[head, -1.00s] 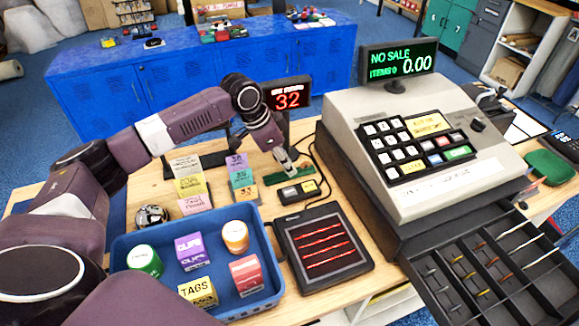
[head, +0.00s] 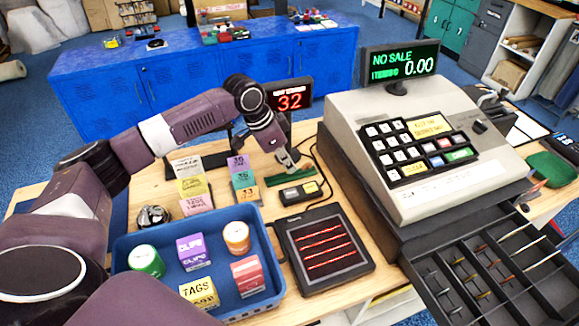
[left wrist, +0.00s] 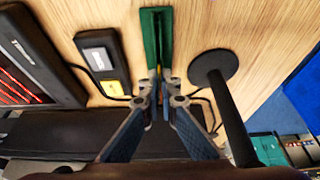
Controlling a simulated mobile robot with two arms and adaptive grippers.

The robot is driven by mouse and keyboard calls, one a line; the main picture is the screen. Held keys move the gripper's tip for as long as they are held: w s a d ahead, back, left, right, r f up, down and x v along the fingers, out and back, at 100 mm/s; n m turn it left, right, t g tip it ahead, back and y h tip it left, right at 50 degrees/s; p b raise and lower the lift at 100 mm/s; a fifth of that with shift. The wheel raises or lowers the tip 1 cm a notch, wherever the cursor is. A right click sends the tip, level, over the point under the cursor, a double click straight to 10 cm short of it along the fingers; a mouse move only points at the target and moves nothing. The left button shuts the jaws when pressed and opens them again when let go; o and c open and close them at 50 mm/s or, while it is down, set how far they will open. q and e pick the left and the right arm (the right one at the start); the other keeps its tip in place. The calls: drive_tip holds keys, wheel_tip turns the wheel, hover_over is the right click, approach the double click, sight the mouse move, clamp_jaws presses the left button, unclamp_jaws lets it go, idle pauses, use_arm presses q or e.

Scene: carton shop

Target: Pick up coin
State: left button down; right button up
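My left gripper (head: 289,163) points down over a narrow green tray (head: 291,175) on the wooden counter. In the left wrist view, the two fingers of the gripper (left wrist: 160,88) stand apart at the near end of the green tray (left wrist: 157,28). A thin yellowish edge (left wrist: 158,74) shows between the fingertips; it may be the coin, but it is too small to tell. I see no clear grip on it. My right gripper is not in view.
A card terminal (head: 300,193) and a dark pad with red lines (head: 323,245) lie close by. The register (head: 435,135) stands right with its drawer (head: 490,270) open. A blue basket (head: 262,300) of goods is in front. A black stand (left wrist: 213,65) is beside the gripper.

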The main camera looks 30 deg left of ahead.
use_arm(q)
wheel_tip(320, 180, up, 20)
drive_tip(key=b, duration=0.2)
drive_tip(key=shift+f, duration=0.2)
idle(0.3)
